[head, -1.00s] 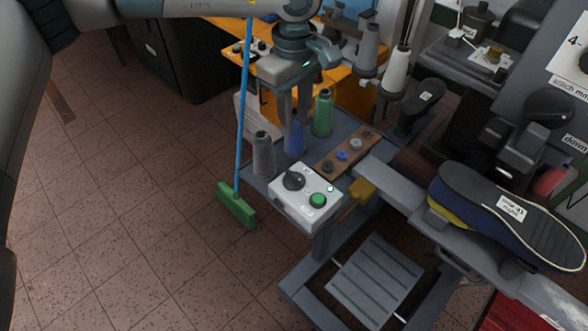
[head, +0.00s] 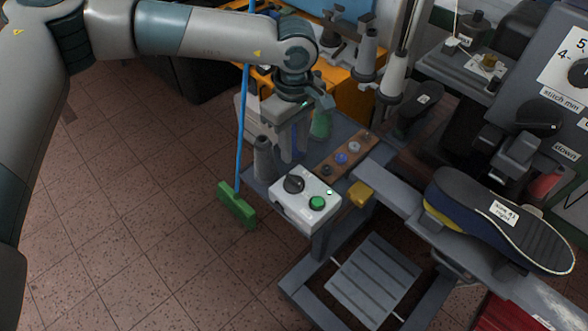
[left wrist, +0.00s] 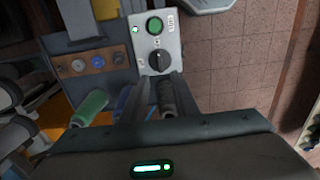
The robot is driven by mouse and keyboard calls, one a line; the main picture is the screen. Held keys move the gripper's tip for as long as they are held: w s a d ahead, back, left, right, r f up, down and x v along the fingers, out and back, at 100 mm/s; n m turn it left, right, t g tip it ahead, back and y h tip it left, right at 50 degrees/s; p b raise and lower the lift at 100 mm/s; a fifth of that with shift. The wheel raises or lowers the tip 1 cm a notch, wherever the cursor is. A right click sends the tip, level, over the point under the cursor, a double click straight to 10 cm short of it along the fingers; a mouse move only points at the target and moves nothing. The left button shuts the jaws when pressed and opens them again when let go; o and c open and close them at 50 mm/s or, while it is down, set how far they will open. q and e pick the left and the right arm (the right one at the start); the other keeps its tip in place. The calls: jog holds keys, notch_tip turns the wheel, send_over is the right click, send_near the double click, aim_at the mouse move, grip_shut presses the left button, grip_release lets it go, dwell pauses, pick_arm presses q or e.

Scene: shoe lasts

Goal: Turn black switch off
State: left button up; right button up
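In the left wrist view the black switch (left wrist: 159,60) is below the green button (left wrist: 155,25), just beyond my fingertips. My left gripper (head: 292,152) points down above the small table, behind the box and apart from the switch. In the left wrist view my left gripper (left wrist: 162,80) shows its two fingers apart with nothing held. My right gripper is in neither view.
Grey (head: 263,158) and green (head: 321,124) thread spools stand close around my left gripper. A wooden strip with buttons (head: 340,157) lies right of it. A shoe on a last (head: 500,218) is at the right. A green broom (head: 236,205) stands at the left, over clear floor.

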aim_at(294, 179)
pick_arm(q)
notch_tip(294, 179, down, 10)
jog(key=p, duration=0.3)
jog(key=shift+r+p, duration=0.2)
jog(key=shift+p, duration=0.2)
jog(key=shift+f, duration=0.7)
grip_shut()
